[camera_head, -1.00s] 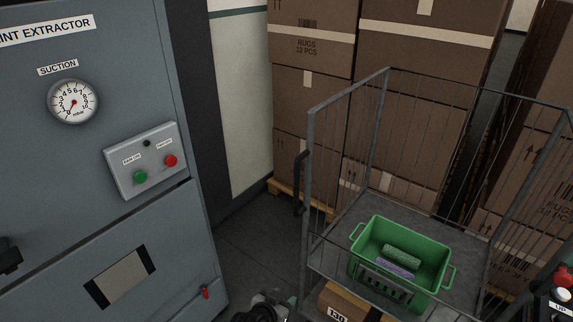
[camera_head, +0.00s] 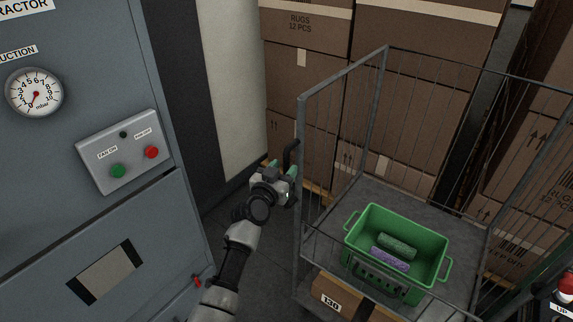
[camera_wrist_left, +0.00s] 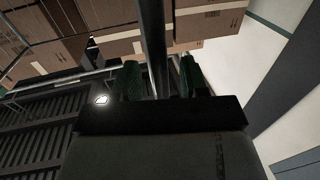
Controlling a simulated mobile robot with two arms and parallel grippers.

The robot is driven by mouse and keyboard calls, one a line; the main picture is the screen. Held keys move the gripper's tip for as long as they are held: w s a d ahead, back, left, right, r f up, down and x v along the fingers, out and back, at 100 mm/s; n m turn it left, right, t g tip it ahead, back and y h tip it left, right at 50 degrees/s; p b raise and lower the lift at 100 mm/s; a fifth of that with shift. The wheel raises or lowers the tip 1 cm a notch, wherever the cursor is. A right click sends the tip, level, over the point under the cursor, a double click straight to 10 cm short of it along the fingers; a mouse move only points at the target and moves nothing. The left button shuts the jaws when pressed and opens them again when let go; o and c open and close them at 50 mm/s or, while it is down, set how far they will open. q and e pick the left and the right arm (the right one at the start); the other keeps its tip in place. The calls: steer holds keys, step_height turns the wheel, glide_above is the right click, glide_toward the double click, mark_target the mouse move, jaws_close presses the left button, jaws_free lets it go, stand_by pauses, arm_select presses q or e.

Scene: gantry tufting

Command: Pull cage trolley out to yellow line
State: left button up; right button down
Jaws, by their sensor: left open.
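The grey wire cage trolley (camera_head: 372,190) stands in the right half of the head view, its open side facing me. A dark upright handle (camera_head: 288,156) is on its left front post. My left gripper (camera_head: 284,176) is at the lower part of this handle, fingers open. In the left wrist view an upright dark bar (camera_wrist_left: 153,45) runs between the two green-padded fingers (camera_wrist_left: 158,80); I cannot tell whether they touch it. A green crate (camera_head: 443,245) with a green and a purple roll sits in the trolley. No yellow line shows. My right gripper is out of view.
A grey extractor cabinet (camera_head: 75,190) with gauge and buttons stands close on the left. Stacked cartons (camera_head: 300,95) on pallets stand behind the trolley and at its right. A carton marked 130 (camera_head: 338,297) is low at the trolley's front. A strip of dark floor (camera_head: 235,225) lies between cabinet and trolley.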

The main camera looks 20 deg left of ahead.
arm_select(q)
steer(key=shift+w+d, duration=0.2)
steer(key=shift+w, duration=0.8)
jaws_close()
